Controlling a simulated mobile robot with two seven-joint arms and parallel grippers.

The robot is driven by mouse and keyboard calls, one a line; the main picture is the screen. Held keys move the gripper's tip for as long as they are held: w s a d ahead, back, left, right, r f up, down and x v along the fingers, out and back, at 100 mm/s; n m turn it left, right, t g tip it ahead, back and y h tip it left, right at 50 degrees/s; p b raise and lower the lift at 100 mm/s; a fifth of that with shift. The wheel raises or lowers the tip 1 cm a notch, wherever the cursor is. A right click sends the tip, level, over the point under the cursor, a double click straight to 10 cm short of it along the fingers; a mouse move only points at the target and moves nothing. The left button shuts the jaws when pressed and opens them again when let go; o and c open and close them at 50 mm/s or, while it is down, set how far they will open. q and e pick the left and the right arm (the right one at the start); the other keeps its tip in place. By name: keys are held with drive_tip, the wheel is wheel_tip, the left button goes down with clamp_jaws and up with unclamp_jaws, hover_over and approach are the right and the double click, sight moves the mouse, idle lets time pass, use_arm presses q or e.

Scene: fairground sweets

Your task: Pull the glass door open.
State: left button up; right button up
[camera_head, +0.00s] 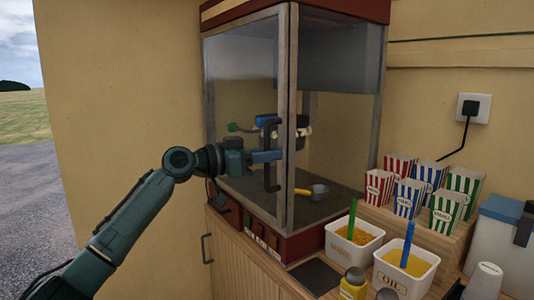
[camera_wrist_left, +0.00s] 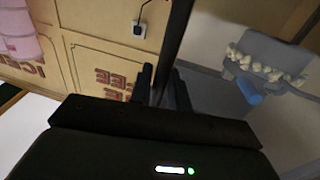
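The glass door (camera_head: 237,98) is the metal-framed front of a red popcorn machine and looks shut. Its black upright handle (camera_head: 271,172) is near the door's right edge. My left gripper (camera_head: 272,156) reaches it from the left, at mid-height of the handle. In the left wrist view the dark handle bar (camera_wrist_left: 178,38) runs between the two fingers of my left gripper (camera_wrist_left: 161,88), with little gap beside it, so it looks shut on the handle. The exact contact is partly hidden. My right gripper is in neither view.
Inside the machine are a kettle with popcorn and a yellow-handled scoop (camera_head: 312,192). Free room lies left of the door, before the beige wall (camera_head: 125,90).

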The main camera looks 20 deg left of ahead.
use_arm(q)
drive_tip(key=shift+c, duration=0.6)
clamp_jaws()
